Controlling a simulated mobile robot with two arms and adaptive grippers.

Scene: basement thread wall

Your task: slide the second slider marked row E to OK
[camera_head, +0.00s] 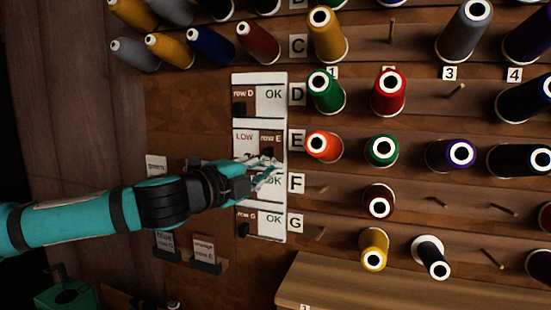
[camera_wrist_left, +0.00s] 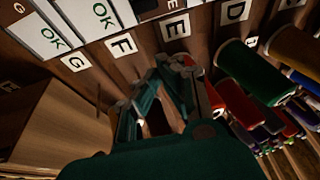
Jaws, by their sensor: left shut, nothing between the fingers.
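The row E slider (camera_head: 270,140) is a brown tab with a dark knob, on the white strip panel (camera_head: 262,80). It sits at the right side of its row, and the word LOW shows at the left. My left gripper (camera_head: 268,166) is shut and empty, its fingertips just below the row E slider and partly over the panel between rows E and F. I cannot tell whether it touches the knob. In the left wrist view, the closed fingers (camera_wrist_left: 178,68) point toward the E plate (camera_wrist_left: 176,27). My right gripper is not in view.
The row D slider (camera_head: 243,94) and row G slider (camera_head: 246,218) sit left, with OK showing beside them. OK also shows in row F. Thread spools, such as an orange one (camera_head: 322,146), and bare pegs stick out right of the panel. A wooden ledge (camera_head: 400,285) lies below.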

